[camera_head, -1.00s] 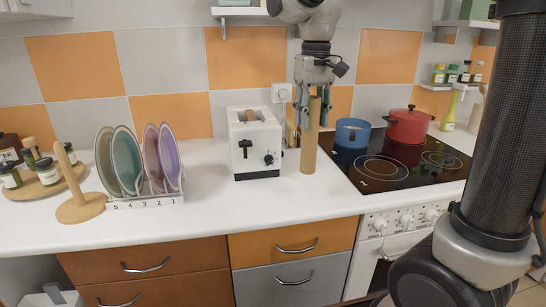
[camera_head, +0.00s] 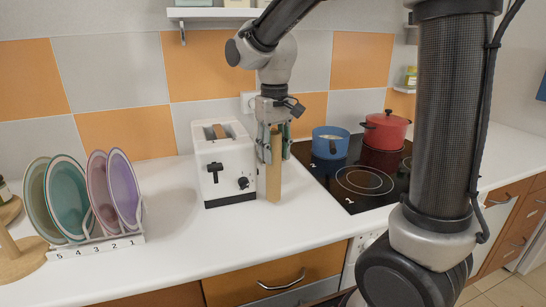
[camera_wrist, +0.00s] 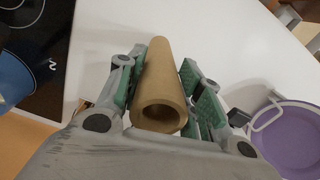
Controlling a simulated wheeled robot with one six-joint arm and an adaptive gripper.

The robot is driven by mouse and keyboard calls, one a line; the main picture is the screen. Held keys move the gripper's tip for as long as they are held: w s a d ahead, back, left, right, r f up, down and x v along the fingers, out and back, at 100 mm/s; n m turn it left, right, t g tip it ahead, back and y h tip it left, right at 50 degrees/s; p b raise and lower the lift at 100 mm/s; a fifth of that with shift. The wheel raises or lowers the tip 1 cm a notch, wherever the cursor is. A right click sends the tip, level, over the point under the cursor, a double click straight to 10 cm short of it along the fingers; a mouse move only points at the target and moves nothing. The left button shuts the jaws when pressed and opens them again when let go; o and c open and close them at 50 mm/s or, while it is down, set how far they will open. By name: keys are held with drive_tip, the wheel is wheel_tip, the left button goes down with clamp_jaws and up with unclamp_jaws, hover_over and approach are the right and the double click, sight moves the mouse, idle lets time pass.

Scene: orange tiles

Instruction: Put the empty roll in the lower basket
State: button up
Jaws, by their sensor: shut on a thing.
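The empty roll (camera_head: 273,180) is a tall brown cardboard tube, upright at the counter to the right of the toaster. My gripper (camera_head: 273,146) points down with its fingers shut on the roll's upper part. In the wrist view the hollow roll (camera_wrist: 162,75) lies between the green-padded fingers of my gripper (camera_wrist: 163,88). I cannot tell whether the roll's lower end touches the counter. No basket shows in either view.
A white toaster (camera_head: 225,163) stands close left of the roll. A black hob (camera_head: 350,176) with a blue pot (camera_head: 330,143) and a red pot (camera_head: 384,130) is to the right. A plate rack (camera_head: 100,240) stands left. The front counter is clear.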

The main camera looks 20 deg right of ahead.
drive_tip(key=shift+f, duration=0.9)
drive_tip(key=shift+f, duration=0.15)
drive_tip(key=o, duration=0.7)
drive_tip(key=shift+o, duration=0.2)
